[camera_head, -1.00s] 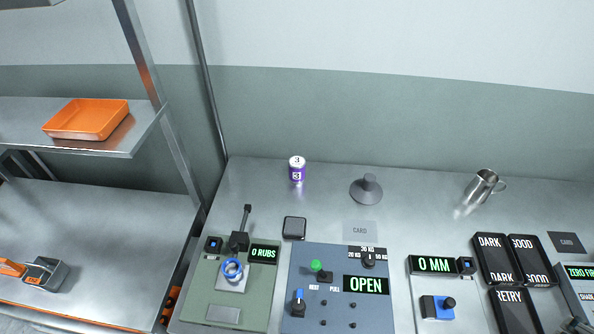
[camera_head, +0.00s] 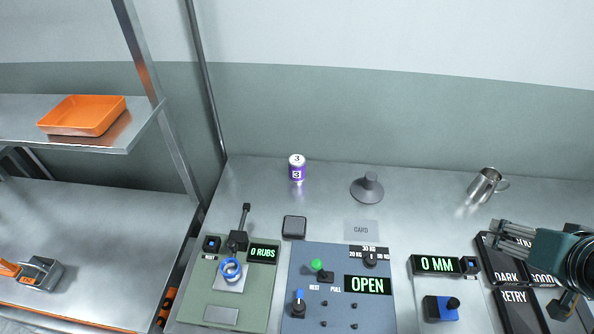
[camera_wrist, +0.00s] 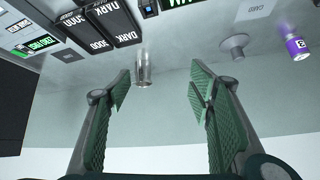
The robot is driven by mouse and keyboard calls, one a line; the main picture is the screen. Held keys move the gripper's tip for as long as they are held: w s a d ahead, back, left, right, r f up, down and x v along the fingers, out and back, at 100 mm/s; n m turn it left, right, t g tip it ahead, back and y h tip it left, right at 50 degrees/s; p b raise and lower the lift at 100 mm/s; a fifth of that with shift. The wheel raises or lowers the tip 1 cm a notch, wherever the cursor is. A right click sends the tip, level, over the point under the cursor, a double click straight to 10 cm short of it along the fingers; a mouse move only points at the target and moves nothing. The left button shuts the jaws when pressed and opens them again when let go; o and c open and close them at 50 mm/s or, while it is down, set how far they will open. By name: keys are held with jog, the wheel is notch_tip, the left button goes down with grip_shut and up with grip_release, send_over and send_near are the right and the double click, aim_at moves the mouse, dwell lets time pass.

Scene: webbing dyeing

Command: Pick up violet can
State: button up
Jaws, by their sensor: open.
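The violet can (camera_head: 297,168) stands upright near the back left of the metal bench, with a white top marked 3. It also shows at the right edge of the wrist view (camera_wrist: 297,46). My gripper (camera_head: 505,232) is at the right of the head view, over the black labelled blocks and far from the can. In the wrist view its green fingers (camera_wrist: 155,88) are spread apart with nothing held between them.
A metal mug (camera_head: 486,186) stands at the back right. A grey cone-shaped stand (camera_head: 368,188) sits between mug and can. Panels with knobs (camera_head: 340,290) and a rub device with a lever (camera_head: 232,270) fill the front. An orange tray (camera_head: 82,116) is on the left shelf.

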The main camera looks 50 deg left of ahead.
jog(key=w+a+f+n+g+y+b, duration=0.1)
jog(key=w+a+f+n+y, duration=0.1)
jog(key=a, duration=0.6)
jog(key=w+a+f+n+y+b, duration=0.1)
jog(key=w+a+n, duration=0.1)
jog(key=a, duration=0.6)
jog(key=n+g+y+b, duration=0.3)
jog(key=n+g+y, duration=0.25)
jog(key=n, duration=0.25)
send_near(302, 170)
jog(key=x, duration=0.5)
jog(key=shift+a, duration=0.1)
jog(key=shift+y+b+x, duration=0.25)
jog(key=shift+b+x, duration=0.15)
jog(key=shift+x, duration=0.9)
jog(key=shift+a, duration=0.1)
